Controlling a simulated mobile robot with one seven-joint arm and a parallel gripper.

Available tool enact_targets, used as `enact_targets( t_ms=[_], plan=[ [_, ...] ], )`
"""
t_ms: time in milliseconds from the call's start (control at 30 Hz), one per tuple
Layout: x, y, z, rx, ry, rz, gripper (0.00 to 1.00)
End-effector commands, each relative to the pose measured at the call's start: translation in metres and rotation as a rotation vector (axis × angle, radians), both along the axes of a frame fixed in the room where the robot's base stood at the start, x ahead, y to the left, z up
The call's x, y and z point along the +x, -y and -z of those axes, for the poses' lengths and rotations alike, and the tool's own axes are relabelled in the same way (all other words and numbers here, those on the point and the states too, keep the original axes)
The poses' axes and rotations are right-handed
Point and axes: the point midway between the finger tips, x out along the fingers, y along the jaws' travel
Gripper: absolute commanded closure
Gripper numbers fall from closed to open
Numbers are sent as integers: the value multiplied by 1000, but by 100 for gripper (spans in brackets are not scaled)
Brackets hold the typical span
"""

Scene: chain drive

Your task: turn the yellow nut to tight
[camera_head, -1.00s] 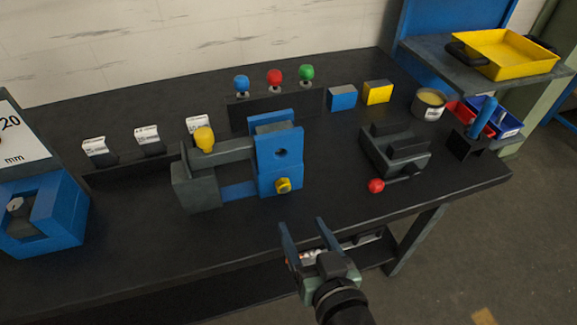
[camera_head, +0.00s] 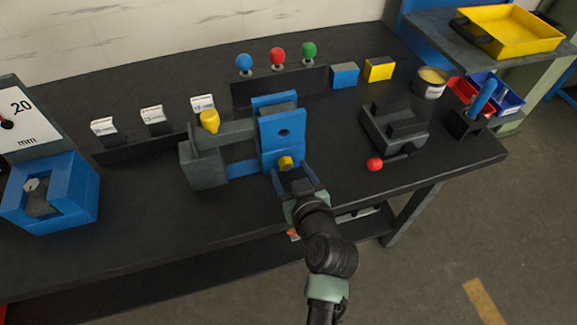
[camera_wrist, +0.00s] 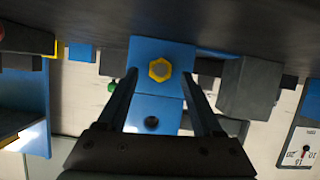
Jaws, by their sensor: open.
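The yellow nut (camera_head: 286,162) sits low on the front face of the blue upright block (camera_head: 283,130) of the fixture. In the wrist view the nut (camera_wrist: 160,70) shows its hexagonal rim and grey centre, against the blue face. My gripper (camera_head: 286,179) is open in front of the nut. In the wrist view its two fingers (camera_wrist: 160,84) stand apart on either side of the nut, with gaps to it. Whether the fingertips reach as far as the nut's depth I cannot tell.
A grey block with a yellow knob (camera_head: 210,121) stands left of the blue upright. A grey vise with a red ball handle (camera_head: 375,164) is to the right. A gauge (camera_head: 24,126) stands over a blue holder (camera_head: 52,195) at the far left. The table front is clear.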

Motion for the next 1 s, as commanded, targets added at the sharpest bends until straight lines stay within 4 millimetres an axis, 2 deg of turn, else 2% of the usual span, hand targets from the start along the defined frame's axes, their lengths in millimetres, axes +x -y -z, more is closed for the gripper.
enact_targets(
  t_ms=[200,533,900,1000],
  plan=[
    [14,-4,6,0,-1,-1,32],
    [15,-5,7,1,0,0,34],
    [15,-5,7,1,0,0,100],
    [15,-5,7,1,0,0,100]
  ],
)
